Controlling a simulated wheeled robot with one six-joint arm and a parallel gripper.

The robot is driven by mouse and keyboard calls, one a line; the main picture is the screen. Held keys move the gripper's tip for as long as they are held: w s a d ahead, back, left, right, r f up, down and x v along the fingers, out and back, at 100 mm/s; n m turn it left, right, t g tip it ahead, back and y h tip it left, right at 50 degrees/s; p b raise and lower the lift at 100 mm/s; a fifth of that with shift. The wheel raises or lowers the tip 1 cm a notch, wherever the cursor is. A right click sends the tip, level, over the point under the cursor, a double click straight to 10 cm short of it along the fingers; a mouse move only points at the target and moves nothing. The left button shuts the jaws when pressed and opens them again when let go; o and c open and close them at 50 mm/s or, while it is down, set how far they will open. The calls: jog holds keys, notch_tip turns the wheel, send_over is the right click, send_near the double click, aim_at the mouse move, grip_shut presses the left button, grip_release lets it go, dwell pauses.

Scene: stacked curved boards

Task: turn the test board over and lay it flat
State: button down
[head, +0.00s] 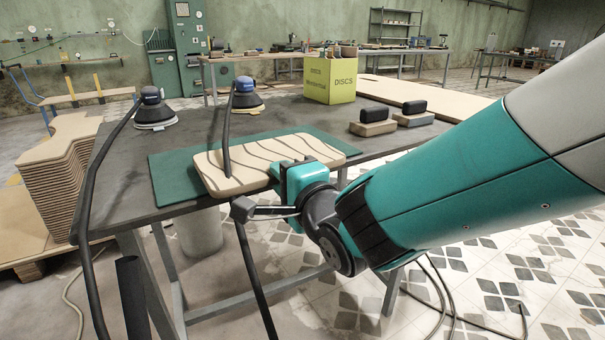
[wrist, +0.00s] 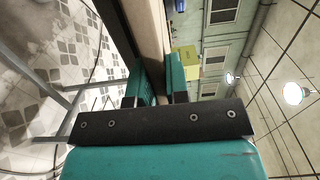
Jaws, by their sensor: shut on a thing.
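The test board (head: 235,175) is a pale wooden board with dark wavy lines across its upper face. It is over the green mat (head: 175,180) on the grey table, roughly level, its front edge reaching past the mat. I cannot tell whether its underside touches the mat. My gripper (head: 290,180) is shut on the board's front right edge. In the wrist view, the board (wrist: 152,35) shows nearly edge-on between the two teal fingers (wrist: 161,85). The board's underside is hidden in the head view.
Two sanders (head: 154,112) (head: 248,98) stand at the back left of the table, with dark hoses; one hose passes in front of the board. Sanding blocks (head: 373,125) and a yellow-green discs box (head: 330,82) stand at the back right. Stacked curved boards (head: 50,185) are at left.

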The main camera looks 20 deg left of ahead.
jog(key=shift+f+b, duration=0.4)
jog(key=c, duration=1.2)
grip_release()
jog(key=shift+f+b, duration=0.2)
jog(key=shift+b, duration=0.3)
jog(key=b+v, duration=0.3)
jog(key=v, duration=0.3)
jog(key=o, duration=0.6)
